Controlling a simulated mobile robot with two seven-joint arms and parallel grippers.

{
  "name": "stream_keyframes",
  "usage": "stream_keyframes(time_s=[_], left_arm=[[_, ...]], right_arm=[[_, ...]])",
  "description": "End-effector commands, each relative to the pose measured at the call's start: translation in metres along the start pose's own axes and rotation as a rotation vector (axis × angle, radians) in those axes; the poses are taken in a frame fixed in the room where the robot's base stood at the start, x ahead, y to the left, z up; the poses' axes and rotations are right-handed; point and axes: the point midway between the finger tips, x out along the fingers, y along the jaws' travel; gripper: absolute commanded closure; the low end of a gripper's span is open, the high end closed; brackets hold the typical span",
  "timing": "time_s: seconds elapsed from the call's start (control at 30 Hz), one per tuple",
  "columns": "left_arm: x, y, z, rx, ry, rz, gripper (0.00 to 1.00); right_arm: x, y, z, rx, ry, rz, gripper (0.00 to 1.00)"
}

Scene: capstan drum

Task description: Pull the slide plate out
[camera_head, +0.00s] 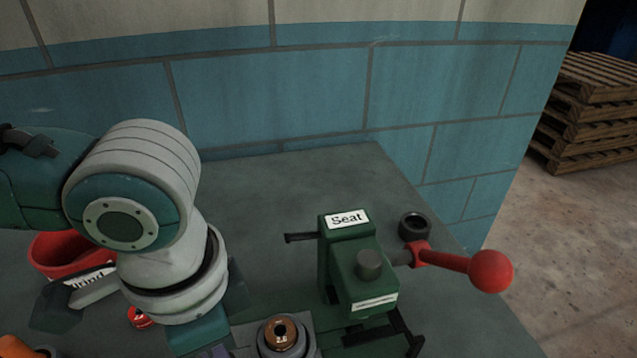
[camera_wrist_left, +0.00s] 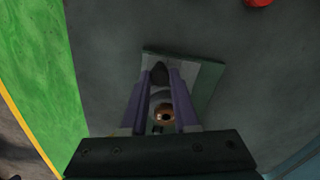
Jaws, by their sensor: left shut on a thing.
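The grey slide plate (camera_head: 243,338) lies at the bottom of the head view, in front of the green fixture (camera_head: 345,262) labelled "Seat". A copper-brown ring part (camera_head: 280,334) sits on it. In the wrist view, my left gripper (camera_wrist_left: 161,75) has its two purple fingers closed on a small dark knob (camera_wrist_left: 158,72) over a grey plate with a green side (camera_wrist_left: 208,85). The copper part shows between the fingers, nearer the palm. In the head view my left arm hides the knob and most of the fingers. My right gripper is out of view.
The fixture carries a lever with a red ball (camera_head: 490,270) reaching right. The bench behind is clear, up to a tiled wall (camera_head: 270,95).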

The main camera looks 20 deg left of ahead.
Motion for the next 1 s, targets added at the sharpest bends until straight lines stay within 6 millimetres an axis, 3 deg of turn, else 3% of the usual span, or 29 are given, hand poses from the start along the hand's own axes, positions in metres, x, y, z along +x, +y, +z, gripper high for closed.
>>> stream_keyframes(time_s=[0.27, 0.3, 0.53, 0.83, 1.0], left_arm=[[0.001, -0.001, 0.003, -0.001, -0.011, -0.001, 1.0], [0.001, -0.001, 0.003, -0.001, -0.01, -0.001, 0.67], [0.0, 0.0, 0.002, -0.001, -0.006, 0.0, 0.41], [-0.003, 0.0, 0.001, -0.001, -0.003, 0.0, 0.41], [-0.029, -0.001, 0.0, 0.0, -0.001, -0.002, 0.41]], right_arm=[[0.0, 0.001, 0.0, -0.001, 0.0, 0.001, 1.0], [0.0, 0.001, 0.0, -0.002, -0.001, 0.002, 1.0], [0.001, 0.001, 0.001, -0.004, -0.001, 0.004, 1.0], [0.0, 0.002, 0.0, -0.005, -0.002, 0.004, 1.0], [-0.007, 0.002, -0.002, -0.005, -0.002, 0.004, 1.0]])
